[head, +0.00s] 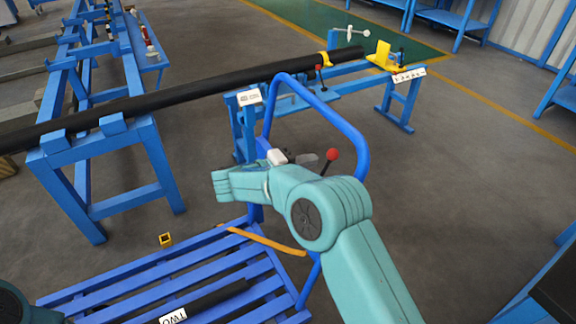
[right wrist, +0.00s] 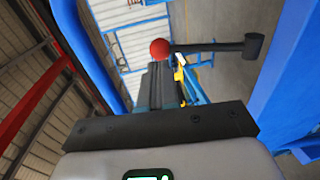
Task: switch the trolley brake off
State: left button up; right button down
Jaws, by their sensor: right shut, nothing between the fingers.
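The trolley (head: 205,275) has blue slats and a bent blue tube handle (head: 345,122). A brake lever with a red ball knob (head: 332,154) stands by the handle; its lower part is hidden behind my right arm. In the right wrist view the red knob (right wrist: 160,49) ends a dark rod that runs right to a dark hub (right wrist: 254,46). My right gripper (head: 312,159) is shut and empty, its fingertips just left of the knob. In the wrist view the shut fingers (right wrist: 163,72) point at the knob; I cannot tell if they touch. My left gripper is out of view.
A long black bar (head: 190,88) rests across blue stands behind the trolley. Another red-knobbed lever (head: 319,68) stands on the far bench. A dark bar and a "TWO" label (head: 173,315) lie on the slats. Floor right of the handle is clear.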

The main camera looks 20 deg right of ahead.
aim_at(328, 156)
jog(key=shift+x, duration=1.85)
jog(key=shift+d, duration=0.15)
jog(key=shift+w+d+f+y, duration=0.1)
jog(key=shift+w+d+y, duration=0.05)
jog(key=shift+d+y, duration=0.95)
jog(key=d+y, duration=0.1)
jog(key=d+f+g+y+p, duration=0.1)
jog(key=d+y, duration=0.1)
jog(key=shift+w+d+y, duration=0.1)
jog(key=shift+w+y, duration=0.1)
jog(key=shift+y, duration=0.1)
jog(key=shift+w+d+f+y+p, duration=0.1)
jog(key=shift+d+f+y+p, duration=0.2)
jog(key=shift+d+f+y, duration=0.55)
jog(key=shift+w+d+f+y+p, duration=0.15)
jog(key=shift+d+f+y+p, duration=0.1)
jog(key=shift+d+f+y, duration=0.55)
jog(key=shift+f, duration=0.1)
jog(key=shift+a, duration=0.1)
